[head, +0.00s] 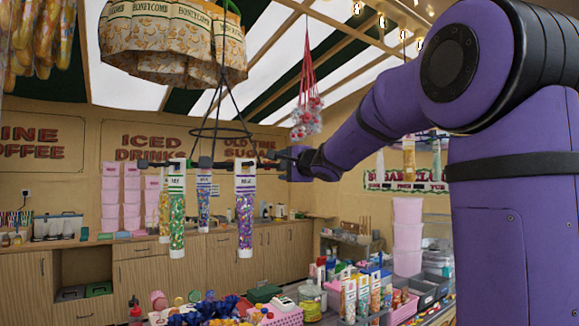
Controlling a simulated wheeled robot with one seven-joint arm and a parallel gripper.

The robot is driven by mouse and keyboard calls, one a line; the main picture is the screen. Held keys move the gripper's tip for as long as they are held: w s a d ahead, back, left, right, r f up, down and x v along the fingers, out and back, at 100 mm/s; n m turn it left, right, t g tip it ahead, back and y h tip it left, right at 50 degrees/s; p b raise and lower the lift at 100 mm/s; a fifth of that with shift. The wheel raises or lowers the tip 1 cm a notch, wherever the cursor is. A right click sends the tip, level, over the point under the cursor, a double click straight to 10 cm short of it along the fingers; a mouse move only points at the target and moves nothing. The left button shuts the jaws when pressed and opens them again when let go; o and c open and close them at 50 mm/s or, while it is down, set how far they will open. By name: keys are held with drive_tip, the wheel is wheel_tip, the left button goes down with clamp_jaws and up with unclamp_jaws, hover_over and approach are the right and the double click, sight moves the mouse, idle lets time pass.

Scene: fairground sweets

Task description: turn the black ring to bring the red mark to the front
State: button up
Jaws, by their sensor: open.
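The black ring (220,137) hangs in mid-air on thin black rods from a hook above, left of the picture's middle. Dark arms with clips stick out below it and carry several tall sweet packets, such as a green one (177,215) and a purple one (245,212). I cannot make out a red mark on the ring. My gripper (272,155) is open, just right of the ring and level with the packets' tops. Its small dark fingers point left, near the clip of the purple packet. I cannot tell whether they touch anything.
A crowded sweet counter (275,318) is below. Wooden cupboards (215,265) line the back wall. The air left of the packets is clear.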

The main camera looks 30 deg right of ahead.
sight(207, 162)
drive_tip(key=c, duration=0.7)
drive_tip(key=shift+s+a, duration=0.4)
drive_tip(key=shift+a, duration=0.5)
drive_tip(key=shift+s+a, duration=0.4)
drive_tip(key=shift+a, duration=0.55)
drive_tip(key=shift+s+a, duration=0.4)
drive_tip(key=shift+a, duration=0.5)
drive_tip(key=shift+s+a, duration=0.15)
drive_tip(key=shift+a, duration=0.85)
drive_tip(key=shift+s+a, duration=0.2)
drive_tip(key=shift+a, duration=0.8)
drive_tip(key=shift+s+a, duration=0.15)
drive_tip(key=shift+a, duration=0.85)
drive_tip(key=shift+w+a, duration=0.45)
drive_tip(key=shift+a, duration=1.5)
drive_tip(key=shift+w+a, duration=0.45)
drive_tip(key=shift+a, duration=1.5)
drive_tip(key=shift+w+a, duration=0.45)
drive_tip(key=shift+a, duration=1.5)
drive_tip(key=o, duration=0.7)
